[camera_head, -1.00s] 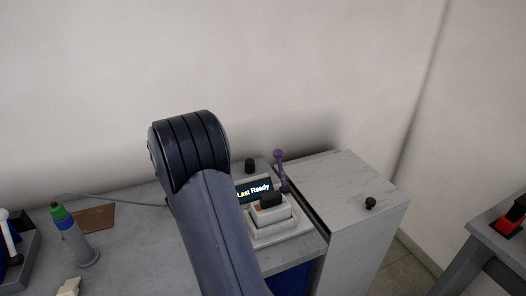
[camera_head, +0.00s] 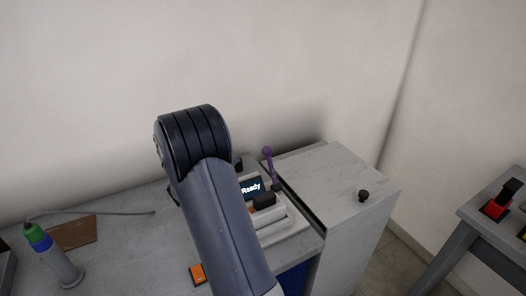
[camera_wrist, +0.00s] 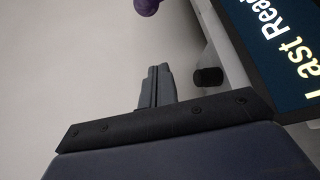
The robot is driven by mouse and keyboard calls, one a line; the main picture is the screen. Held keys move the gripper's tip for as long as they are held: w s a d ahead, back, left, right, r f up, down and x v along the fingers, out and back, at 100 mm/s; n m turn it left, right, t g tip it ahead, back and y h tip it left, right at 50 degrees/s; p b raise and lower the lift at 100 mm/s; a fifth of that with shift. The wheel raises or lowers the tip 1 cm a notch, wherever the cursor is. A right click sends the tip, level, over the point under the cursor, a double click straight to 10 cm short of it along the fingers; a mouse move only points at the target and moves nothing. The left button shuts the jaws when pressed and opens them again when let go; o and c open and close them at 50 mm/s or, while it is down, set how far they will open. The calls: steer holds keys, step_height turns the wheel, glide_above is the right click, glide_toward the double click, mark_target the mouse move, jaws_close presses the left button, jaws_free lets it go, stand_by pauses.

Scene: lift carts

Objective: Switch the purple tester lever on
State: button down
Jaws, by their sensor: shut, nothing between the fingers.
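The purple lever (camera_head: 270,164) stands nearly upright on the right side of the tester (camera_head: 284,226), with a round knob on top. Its purple knob also shows at the top edge of the wrist view (camera_wrist: 146,5). My gripper (camera_wrist: 159,70) is shut and empty in the wrist view, apart from the knob. In the head view my arm hides the gripper.
A grey cabinet (camera_head: 320,185) with a black knob (camera_head: 363,196) stands right of the tester. Another table (camera_head: 475,212) with a red and black item stands at right.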

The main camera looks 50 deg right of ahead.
mark_target(271, 168)
steer(key=s+d+p, duration=0.2)
steer(key=d+p, duration=0.2)
steer(key=d, duration=0.5)
steer(key=shift+f+p, duration=0.2)
steer(key=shift+p, duration=0.2)
steer(key=shift+b, duration=0.7)
steer(key=shift+s+b, duration=0.15)
steer(key=shift+b, duration=0.15)
